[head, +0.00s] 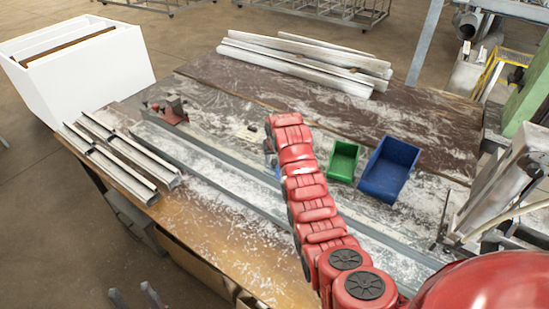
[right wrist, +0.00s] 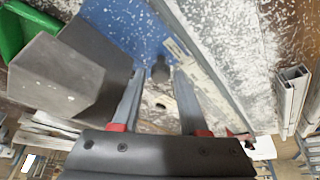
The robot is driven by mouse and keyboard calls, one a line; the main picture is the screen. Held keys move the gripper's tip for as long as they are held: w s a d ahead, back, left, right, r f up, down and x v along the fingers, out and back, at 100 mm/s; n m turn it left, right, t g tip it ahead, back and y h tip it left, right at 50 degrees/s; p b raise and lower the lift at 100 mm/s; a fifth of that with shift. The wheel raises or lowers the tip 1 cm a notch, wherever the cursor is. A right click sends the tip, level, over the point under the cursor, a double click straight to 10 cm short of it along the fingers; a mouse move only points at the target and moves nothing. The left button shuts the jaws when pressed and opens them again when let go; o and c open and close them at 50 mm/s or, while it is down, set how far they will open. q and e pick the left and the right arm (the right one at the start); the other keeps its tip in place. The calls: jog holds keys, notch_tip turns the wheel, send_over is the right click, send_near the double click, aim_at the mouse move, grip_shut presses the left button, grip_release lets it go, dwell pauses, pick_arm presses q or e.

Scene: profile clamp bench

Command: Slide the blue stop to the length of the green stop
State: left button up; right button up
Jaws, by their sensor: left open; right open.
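The blue stop shows as a speckled blue face (right wrist: 128,28) in the right wrist view. In the head view only a small blue patch (head: 277,173) shows beside my red right arm. My right gripper (right wrist: 160,73) is open, its two fingers apart on either side of a small dark knob (right wrist: 160,70); I cannot tell whether they touch it. In the head view the right arm hides this gripper. My left gripper (head: 133,297) is open and empty at the bottom left, low beside the bench. I cannot pick out the green stop in either view.
A long grey rail (head: 215,175) crosses the bench, with a red clamp (head: 172,110) at its far left end. Two profiles (head: 120,155) lie at the left. A green bin (head: 343,162) and a blue bin (head: 390,168) stand right of my arm. Pale bars (head: 300,62) lie behind.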

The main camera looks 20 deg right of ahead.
jog(key=shift+f, duration=0.25)
grip_shut()
dwell(1.4)
